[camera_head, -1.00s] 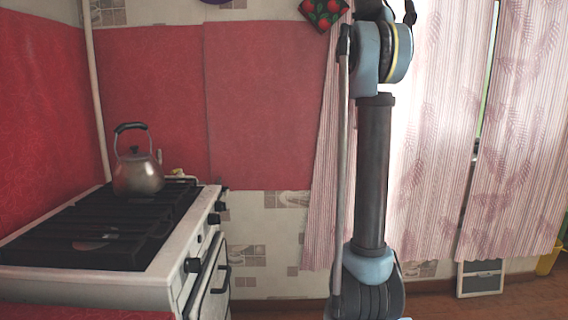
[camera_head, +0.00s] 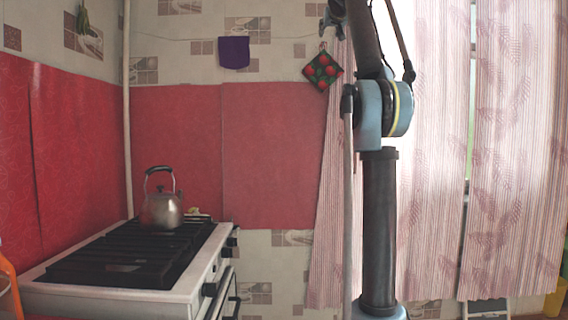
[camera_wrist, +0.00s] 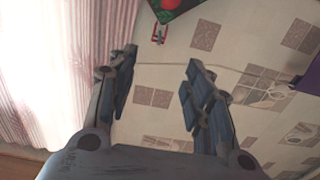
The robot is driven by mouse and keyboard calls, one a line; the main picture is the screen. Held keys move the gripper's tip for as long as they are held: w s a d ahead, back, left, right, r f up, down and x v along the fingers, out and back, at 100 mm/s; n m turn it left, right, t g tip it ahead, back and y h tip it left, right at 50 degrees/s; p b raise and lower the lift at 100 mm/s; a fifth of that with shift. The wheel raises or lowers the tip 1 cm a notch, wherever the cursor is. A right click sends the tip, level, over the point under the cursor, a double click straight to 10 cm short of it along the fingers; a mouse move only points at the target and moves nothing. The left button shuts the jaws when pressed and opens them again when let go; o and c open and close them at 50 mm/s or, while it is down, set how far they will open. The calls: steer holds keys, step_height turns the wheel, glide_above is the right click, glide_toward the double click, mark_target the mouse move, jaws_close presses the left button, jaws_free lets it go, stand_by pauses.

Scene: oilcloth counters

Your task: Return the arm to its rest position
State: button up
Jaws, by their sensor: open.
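My gripper (camera_wrist: 160,88) is open in the wrist view, its two blue-grey fingers apart with nothing between them. Behind it is the tiled wall, with a dark potholder with a red pattern (camera_wrist: 172,8) at the top edge. In the head view my arm (camera_head: 379,220) stands upright right of centre, in front of the pink curtains, with a link above its elbow running out of the top of the picture. A small blue-grey part of my gripper (camera_head: 329,20) shows near the top edge, left of that link.
A white stove (camera_head: 130,295) with black grates stands at the left, bearing a metal kettle (camera_head: 161,211). The potholder (camera_head: 323,70) and a purple cloth (camera_head: 234,53) hang on the wall. Striped pink curtains (camera_head: 515,150) cover the window at the right. A yellow bin (camera_head: 555,298) stands at the lower right.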

steer(key=s+d+f+m+g+h, duration=0.1)
steer(key=s+d+f+g, duration=0.2)
steer(key=f, duration=1)
steer(key=s+d+f+g+h, duration=0.15)
steer(key=s+f, duration=0.35)
steer(key=f, duration=0.9)
steer(key=s+d+f+m+g+h, duration=0.1)
steer(key=s+f+g, duration=0.25)
steer(key=f, duration=0.95)
steer(key=s+a+f+g+y, duration=0.1)
steer(key=s+f+g, duration=0.1)
steer(key=s+f, duration=0.9)
steer(key=s+a+f+n+g+y, duration=0.1)
steer(key=s+f, duration=1)
steer(key=f, duration=1.3)
steer(key=s+a+f+n+g+y, duration=0.1)
steer(key=s+a+f+g, duration=0.2)
steer(key=s+f, duration=0.9)
step_height(320, 180, down, 6)
steer(key=shift+a+r+g, duration=0.1)
steer(key=shift+a+g, duration=0.15)
steer(key=shift+g, duration=0.65)
steer(key=shift+y, duration=0.25)
steer(key=shift+w+f, duration=0.2)
steer(key=shift+w, duration=0.3)
